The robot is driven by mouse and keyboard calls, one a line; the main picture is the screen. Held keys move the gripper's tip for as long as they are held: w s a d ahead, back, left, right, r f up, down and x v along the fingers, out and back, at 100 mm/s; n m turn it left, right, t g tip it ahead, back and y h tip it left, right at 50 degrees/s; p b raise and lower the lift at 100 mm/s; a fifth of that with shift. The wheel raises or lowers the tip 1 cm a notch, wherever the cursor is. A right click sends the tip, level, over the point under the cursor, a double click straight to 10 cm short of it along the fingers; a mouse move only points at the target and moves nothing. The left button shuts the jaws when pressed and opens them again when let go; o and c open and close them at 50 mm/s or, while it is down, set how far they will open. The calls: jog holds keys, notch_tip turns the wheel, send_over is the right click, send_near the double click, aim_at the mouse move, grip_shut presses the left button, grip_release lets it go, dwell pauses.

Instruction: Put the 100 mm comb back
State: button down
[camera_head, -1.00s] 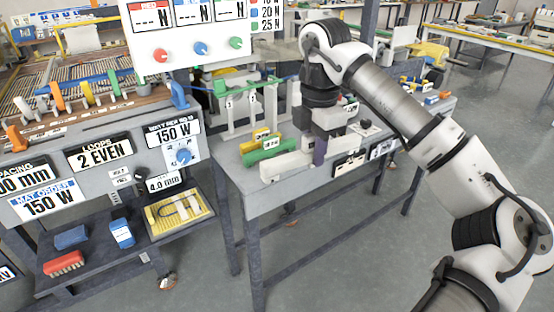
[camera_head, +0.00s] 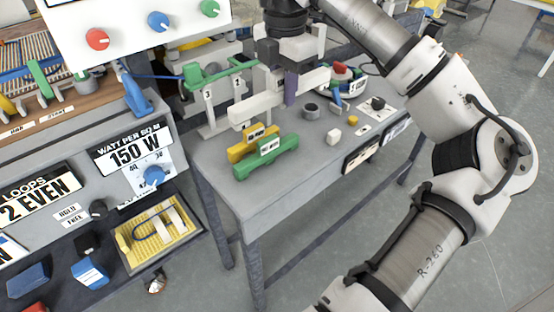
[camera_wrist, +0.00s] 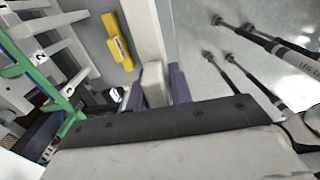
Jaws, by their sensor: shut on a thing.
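My gripper (camera_head: 287,88), with purple fingers, is shut on a long white bar-shaped comb (camera_head: 255,110). The comb is above the bench, behind the yellow and green combs in the head view. In the wrist view the white comb (camera_wrist: 147,35) runs between the purple fingers (camera_wrist: 157,88); no size label is readable on it. A yellow comb (camera_head: 238,152) and a green comb (camera_head: 245,171) lie side by side on the bench. The yellow one also shows in the wrist view (camera_wrist: 117,40). A white-posted rack with green tops (camera_head: 208,97), numbered 2 and 3, stands behind them.
The grey bench (camera_head: 210,165) has a dark ring (camera_head: 311,110), a white block (camera_head: 333,136) and a black knob (camera_head: 378,103) to the right. The control console (camera_head: 130,160) stands at the left. The bench front right of the green comb is clear.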

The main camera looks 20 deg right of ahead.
aim_at(282, 174)
notch_tip(282, 174, down, 20)
jog(key=p, duration=0.2)
jog(key=shift+s+r+p, duration=0.1)
jog(key=shift+r+p, duration=0.1)
jog(key=shift+p, duration=0.15)
jog(key=shift+f, duration=0.15)
jog(key=c, duration=1.3)
grip_release()
jog(key=shift+o, duration=0.2)
notch_tip(282, 174, up, 12)
jog(key=b, duration=0.2)
jog(key=shift+r+b, duration=0.2)
jog(key=shift+b, duration=0.1)
